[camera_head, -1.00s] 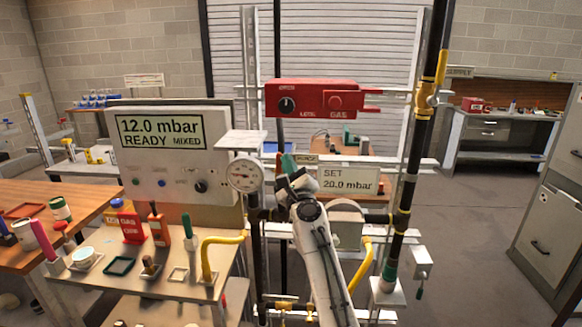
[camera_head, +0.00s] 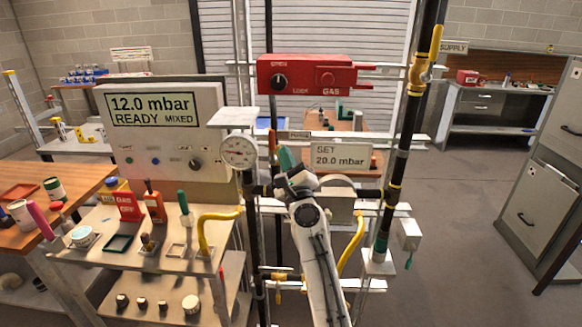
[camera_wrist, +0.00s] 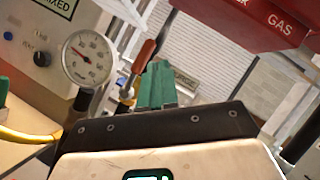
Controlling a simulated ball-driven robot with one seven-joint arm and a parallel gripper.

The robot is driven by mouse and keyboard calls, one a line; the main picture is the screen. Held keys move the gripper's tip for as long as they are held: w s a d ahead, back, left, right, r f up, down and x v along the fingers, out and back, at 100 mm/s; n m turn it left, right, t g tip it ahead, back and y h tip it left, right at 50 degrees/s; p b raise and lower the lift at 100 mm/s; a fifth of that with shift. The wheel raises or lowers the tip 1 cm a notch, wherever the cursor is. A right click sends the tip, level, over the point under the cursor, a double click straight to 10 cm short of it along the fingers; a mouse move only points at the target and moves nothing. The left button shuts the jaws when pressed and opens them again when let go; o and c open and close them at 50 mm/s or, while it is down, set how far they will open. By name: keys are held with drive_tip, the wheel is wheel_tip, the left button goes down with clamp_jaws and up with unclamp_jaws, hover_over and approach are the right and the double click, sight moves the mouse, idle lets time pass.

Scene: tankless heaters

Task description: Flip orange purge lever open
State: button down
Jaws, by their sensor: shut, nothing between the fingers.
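The orange purge lever (camera_wrist: 143,60) stands tilted on a brass valve (camera_wrist: 127,95) in the wrist view, just right of the pressure gauge (camera_wrist: 88,58). In the head view the lever (camera_head: 272,138) shows as a narrow upright orange strip, partly hidden at its lower end. My gripper (camera_head: 287,157) has green fingers, shut and empty, just right of the lever. In the wrist view my gripper (camera_wrist: 156,84) appears right of the lever and overlaps the white PURGE label (camera_wrist: 185,78). I cannot tell whether the fingers touch the lever.
The gauge (camera_head: 238,152) and a black vertical pipe (camera_head: 254,220) stand left of my gripper. The SET 20.0 mbar sign (camera_head: 340,156) is close on the right. The red gas box (camera_head: 312,75) hangs above. A bench (camera_head: 100,225) with tools stands left.

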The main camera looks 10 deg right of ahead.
drive_tip(key=shift+p+v, duration=0.3)
drive_tip(key=shift+v, duration=2.35)
